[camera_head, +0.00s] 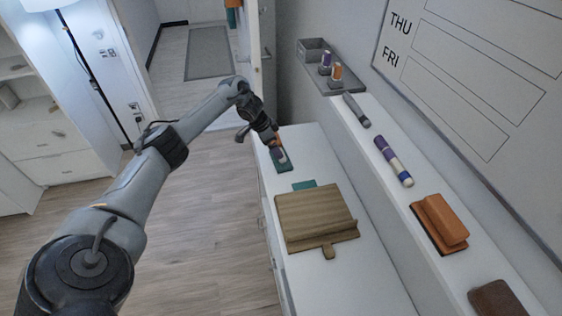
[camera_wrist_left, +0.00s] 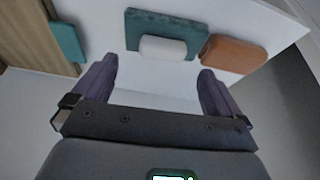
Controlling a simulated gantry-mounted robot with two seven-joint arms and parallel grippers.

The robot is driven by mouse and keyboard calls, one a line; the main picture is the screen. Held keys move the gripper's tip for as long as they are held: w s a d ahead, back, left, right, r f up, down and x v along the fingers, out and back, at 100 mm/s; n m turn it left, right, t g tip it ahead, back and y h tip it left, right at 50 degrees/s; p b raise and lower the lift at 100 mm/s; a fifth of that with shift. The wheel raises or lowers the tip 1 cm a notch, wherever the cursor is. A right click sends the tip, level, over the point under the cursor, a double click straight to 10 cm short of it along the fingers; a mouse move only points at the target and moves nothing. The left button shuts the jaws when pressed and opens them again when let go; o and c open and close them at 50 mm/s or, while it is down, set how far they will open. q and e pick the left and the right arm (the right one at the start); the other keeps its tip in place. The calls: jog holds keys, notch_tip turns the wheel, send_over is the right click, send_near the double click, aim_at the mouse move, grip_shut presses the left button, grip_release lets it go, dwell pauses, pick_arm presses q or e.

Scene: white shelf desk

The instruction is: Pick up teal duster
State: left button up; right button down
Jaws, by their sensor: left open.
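The teal duster (camera_head: 283,166), a teal block with a pale rounded handle, lies on the far end of the white desk. In the left wrist view the teal duster (camera_wrist_left: 140,22) lies ahead of the fingertips, with its white handle (camera_wrist_left: 163,48) between their lines. My left gripper (camera_head: 272,138) is close to the duster's far end in the head view and partly hides that area. In the left wrist view my left gripper (camera_wrist_left: 158,78) has its two dark fingers spread, with nothing between them. My right gripper is not in view.
An orange block (camera_wrist_left: 235,54) lies just right of the duster. A wooden board (camera_head: 315,215) with a small teal piece (camera_head: 304,185) at its edge lies nearer. The raised shelf (camera_head: 385,130) holds a marker (camera_head: 394,162) and an orange-handled duster (camera_head: 440,222). The desk's near end is clear.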

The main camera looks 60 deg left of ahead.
pick_arm(q)
jog(key=shift+x, duration=0.8)
jog(key=shift+a+b+x, duration=0.2)
jog(key=shift+b+x, duration=0.75)
jog(key=shift+x, duration=1.25)
jog(key=shift+w, duration=0.1)
jog(key=c, duration=1.1)
notch_tip(320, 180, up, 10)
jog(key=shift+r+p, duration=0.1)
jog(key=shift+p, duration=1.05)
